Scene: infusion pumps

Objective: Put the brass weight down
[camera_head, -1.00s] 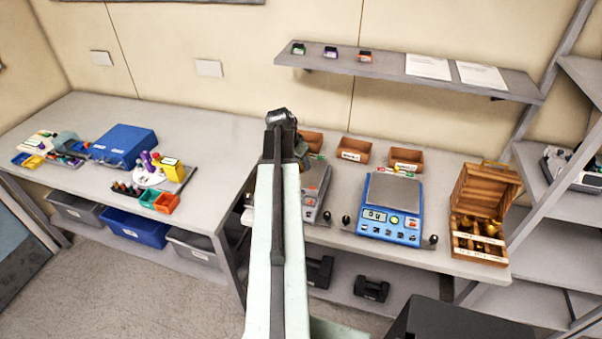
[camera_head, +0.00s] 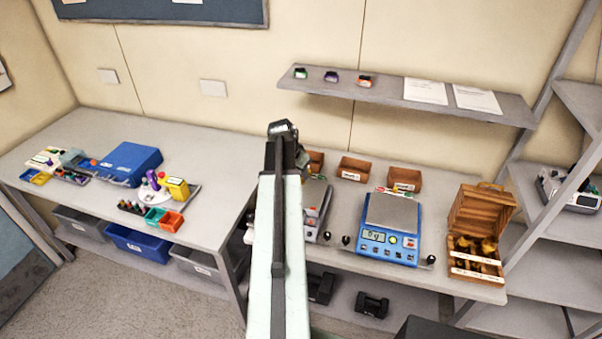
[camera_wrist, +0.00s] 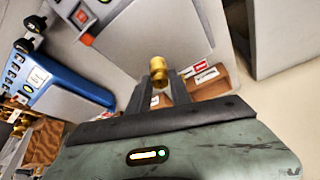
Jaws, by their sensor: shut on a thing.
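The brass weight (camera_wrist: 158,68) is a small gold cylinder with a knob. In the wrist view my gripper (camera_wrist: 159,84) is shut on it, with the two dark fingers on either side. A grey surface and wooden bins lie behind it; I cannot tell its height above the bench. In the head view my arm hides the weight and the fingertips. The blue scale (camera_head: 389,240) with a grey pan (camera_head: 391,211) stands to the right of my arm, its pan bare.
A wooden box (camera_head: 478,250) with several brass weights stands open at the right. Wooden bins (camera_head: 354,169) line the back of the bench. A left table (camera_head: 221,156) holds a blue case (camera_head: 127,163) and coloured trays. A wall shelf (camera_head: 390,92) hangs above.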

